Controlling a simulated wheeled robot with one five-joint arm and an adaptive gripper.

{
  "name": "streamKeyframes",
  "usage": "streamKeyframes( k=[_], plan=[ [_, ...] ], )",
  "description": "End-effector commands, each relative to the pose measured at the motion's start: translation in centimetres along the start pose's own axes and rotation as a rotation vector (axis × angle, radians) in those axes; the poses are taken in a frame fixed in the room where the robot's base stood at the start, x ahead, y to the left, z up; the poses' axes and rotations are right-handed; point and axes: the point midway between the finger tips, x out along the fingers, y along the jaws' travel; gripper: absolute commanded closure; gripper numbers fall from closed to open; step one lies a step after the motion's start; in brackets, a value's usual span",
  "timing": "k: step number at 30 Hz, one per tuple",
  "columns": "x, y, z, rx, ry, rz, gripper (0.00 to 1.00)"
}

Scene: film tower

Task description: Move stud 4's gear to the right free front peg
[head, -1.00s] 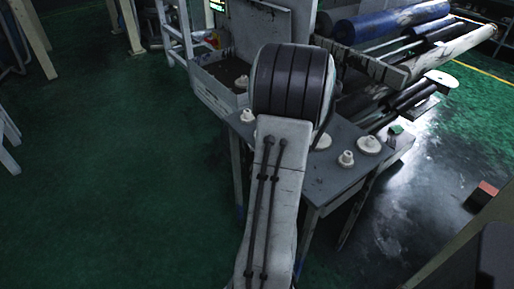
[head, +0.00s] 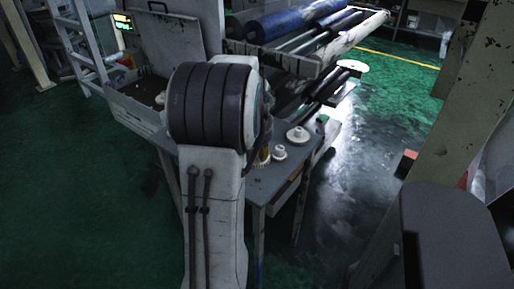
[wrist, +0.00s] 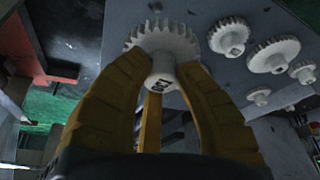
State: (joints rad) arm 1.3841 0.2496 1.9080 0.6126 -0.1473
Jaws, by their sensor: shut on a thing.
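In the wrist view my gripper (wrist: 160,84) has its yellow fingers closed around the hub of a white toothed gear (wrist: 160,38). Dark marks on the hub are too small to read. In the head view only a bit of the yellow gripper (head: 262,157) shows past my arm, over the grey table (head: 262,188). I cannot tell whether the held gear touches the table. Other white gears stand on the table, including a wide one (head: 298,134) and a small one (head: 279,152). The pegs and stud numbers cannot be made out.
In the wrist view several gears, including a medium one (wrist: 229,36) and a large one (wrist: 273,54), lie to the right of the held gear. A grey bin (head: 135,108) is at the table's left. Rollers (head: 295,22) stand behind. A post (head: 455,125) rises at right.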

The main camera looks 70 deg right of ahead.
Motion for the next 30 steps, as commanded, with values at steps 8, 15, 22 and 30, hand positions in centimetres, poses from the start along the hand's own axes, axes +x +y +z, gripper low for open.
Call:
streamKeyframes(
  k=[8,15,22,30],
  plan=[
    [3.0,-0.2,1.1,0.0,0.001,0.0,1.0],
    [5.2,-0.3,2.0,0.0,0.001,0.0,1.0],
    [6.4,-0.4,2.4,0.0,0.001,0.0,1.0],
    [6.5,-0.4,2.5,0.0,0.001,0.0,1.0]
  ],
)
